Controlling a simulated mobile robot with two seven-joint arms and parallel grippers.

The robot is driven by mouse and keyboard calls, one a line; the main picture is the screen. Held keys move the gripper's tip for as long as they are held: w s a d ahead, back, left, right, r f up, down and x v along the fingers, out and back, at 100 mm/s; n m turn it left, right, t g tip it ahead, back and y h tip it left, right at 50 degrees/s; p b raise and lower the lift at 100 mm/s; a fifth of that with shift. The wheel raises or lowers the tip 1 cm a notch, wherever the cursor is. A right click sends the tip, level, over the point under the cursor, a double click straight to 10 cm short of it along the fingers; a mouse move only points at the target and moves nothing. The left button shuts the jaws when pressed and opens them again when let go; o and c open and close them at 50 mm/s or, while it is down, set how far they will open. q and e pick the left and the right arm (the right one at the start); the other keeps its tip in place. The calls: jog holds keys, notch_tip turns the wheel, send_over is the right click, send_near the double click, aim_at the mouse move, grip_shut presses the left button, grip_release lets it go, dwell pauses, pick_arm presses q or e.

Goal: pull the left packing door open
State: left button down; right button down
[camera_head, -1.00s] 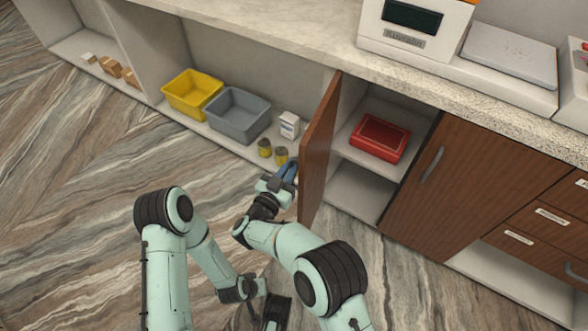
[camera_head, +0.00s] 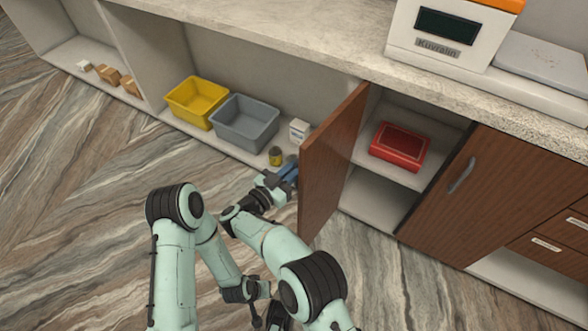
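The left packing door (camera_head: 331,166) is a brown wooden panel. It stands wide open, swung out to the left of its compartment, and its handle is not visible. My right gripper (camera_head: 288,172), with blue fingers, is at the door's free edge on the far, left side. The door partly hides its fingertips, so I cannot tell whether they grip a handle or only touch the panel. My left arm is folded low in the picture; its gripper (camera_head: 277,318) is dark and partly cut off by the bottom edge and my other arm.
The open compartment holds a red box (camera_head: 400,147) on its shelf. The right door (camera_head: 470,200) is closed. Left of the open door are a yellow bin (camera_head: 197,101), a grey bin (camera_head: 245,121), a white carton (camera_head: 299,130) and a small jar (camera_head: 275,156). The floor at left is clear.

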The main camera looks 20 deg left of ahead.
pick_arm(q)
jog(key=shift+a, duration=0.25)
pick_arm(e)
jog(key=shift+w+r+h, duration=0.15)
jog(key=shift+w+h, duration=0.15)
jog(key=shift+d, duration=0.1)
jog(key=c, duration=1.1)
grip_release()
pick_arm(q)
jog(key=shift+w, duration=0.1)
pick_arm(e)
jog(key=shift+s+a, duration=0.1)
jog(key=shift+a, duration=0.1)
